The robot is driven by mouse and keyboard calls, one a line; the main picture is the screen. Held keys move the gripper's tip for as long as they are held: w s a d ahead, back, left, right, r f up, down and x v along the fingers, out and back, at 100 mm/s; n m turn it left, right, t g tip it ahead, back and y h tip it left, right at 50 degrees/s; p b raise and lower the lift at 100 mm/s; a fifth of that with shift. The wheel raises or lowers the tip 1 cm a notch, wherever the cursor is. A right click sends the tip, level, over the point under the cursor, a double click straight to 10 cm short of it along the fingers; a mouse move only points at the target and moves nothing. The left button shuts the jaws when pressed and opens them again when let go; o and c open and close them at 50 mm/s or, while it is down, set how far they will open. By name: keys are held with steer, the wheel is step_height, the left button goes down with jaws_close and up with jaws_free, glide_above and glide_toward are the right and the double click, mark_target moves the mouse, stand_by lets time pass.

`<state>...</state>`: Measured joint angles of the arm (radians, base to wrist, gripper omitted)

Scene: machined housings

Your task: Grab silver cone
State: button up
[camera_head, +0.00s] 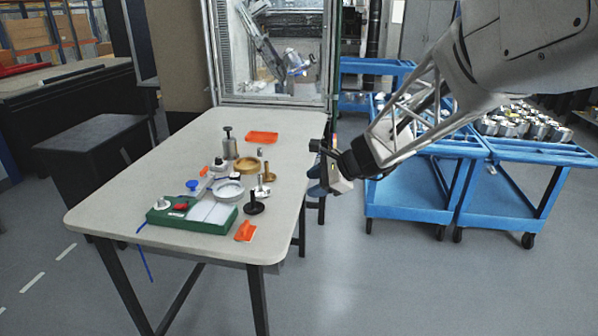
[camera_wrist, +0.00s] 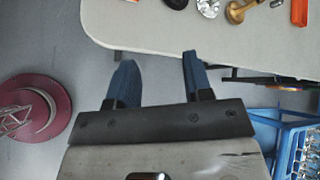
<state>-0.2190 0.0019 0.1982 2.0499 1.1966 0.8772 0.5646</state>
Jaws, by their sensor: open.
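Several small metal parts stand on the pale table (camera_head: 120,195), and I cannot tell for sure which one is the silver cone. A silver part with a round foot (camera_head: 262,188) stands right of the middle of the group. A small silver piece (camera_head: 260,152) stands farther back. A shiny silver part also shows at the top of the wrist view (camera_wrist: 208,7). My gripper (camera_head: 319,180) is open and empty, off the right edge of the table and apart from all parts. Its two blue fingers show in the wrist view (camera_wrist: 157,68), over the floor.
A brass dish (camera_head: 246,167), a brass part (camera_head: 269,172), a black knob (camera_head: 254,205) and a grey cylinder (camera_head: 229,146) crowd the parts. A green tray (camera_head: 175,221) and orange pieces (camera_head: 245,231) lie nearby. Blue carts (camera_head: 410,193) stand right; the table's left side is clear.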

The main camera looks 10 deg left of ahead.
mark_target(263, 192)
steer(key=w+a+f+m+y, duration=0.1)
steer(key=w+a+f+m, duration=0.1)
steer(key=w+a+f, duration=0.1)
steer(key=w+a+f+m+t+y, duration=0.1)
steer(key=w+a+f+m, duration=0.2)
steer(key=w+a, duration=0.3)
steer(key=w+a+f+m+t, duration=0.1)
steer(key=w+a+f+m, duration=0.2)
steer(key=w, duration=0.3)
steer(key=shift+a+f+y, duration=0.4)
steer(key=shift+a, duration=0.3)
steer(key=shift+x, duration=1.25)
steer(key=shift+w+a+f, duration=0.1)
steer(key=shift+x, duration=2.45)
steer(key=shift+f, duration=0.1)
jaws_close()
